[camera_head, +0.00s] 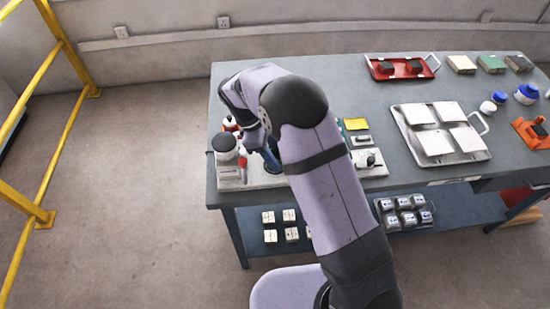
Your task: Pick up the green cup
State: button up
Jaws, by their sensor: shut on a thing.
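I cannot make out a green cup in this view. My arm reaches over the left part of the grey table and hides much of what lies behind it. My gripper (268,160) points down at the table's front left, mostly covered by my wrist. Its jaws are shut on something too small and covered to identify. A blue part and a dark round shape show at the jaws, and I cannot tell which belongs to the gripper.
A white jar with a dark lid (225,146) and a red item (243,162) stand just left of my gripper. A tray of white tiles (441,152) and a red tray (402,75) lie to the right. A yellow rail (62,145) is at the left.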

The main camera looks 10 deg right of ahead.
notch_tip(320, 180, up, 9)
jog(key=b, duration=0.2)
jog(key=shift+m+g, duration=0.4)
jog(key=shift+m, duration=0.5)
jog(key=d+f, duration=0.1)
jog(key=d, duration=0.1)
jog(key=d+f+b, duration=0.1)
jog(key=d+f, duration=0.1)
jog(key=w+d+f+b, duration=0.1)
jog(key=d+f, duration=0.1)
jog(key=shift+d, duration=0.3)
jog(key=w+f, duration=0.1)
jog(key=w+d+f+b, duration=0.1)
jog(key=shift+w, duration=0.35)
jog(key=w+n, duration=0.1)
jog(key=w+a+n+t, duration=0.1)
jog(key=w+n, duration=0.2)
jog(key=shift+w+a+f+t, duration=0.15)
jog(key=shift+w+f+t, duration=0.15)
jog(key=shift+w+t, duration=0.1)
jog(key=w+a+r+n+t+y, duration=0.2)
jog(key=w+n, duration=0.7)
jog(key=n, duration=0.6)
jog(key=shift+a+r+t+y, duration=0.15)
jog(key=shift+a+t+y, duration=0.5)
jog(key=shift+t, duration=0.55)
jog(key=shift+s+f, duration=0.1)
jog(key=shift+f, duration=0.15)
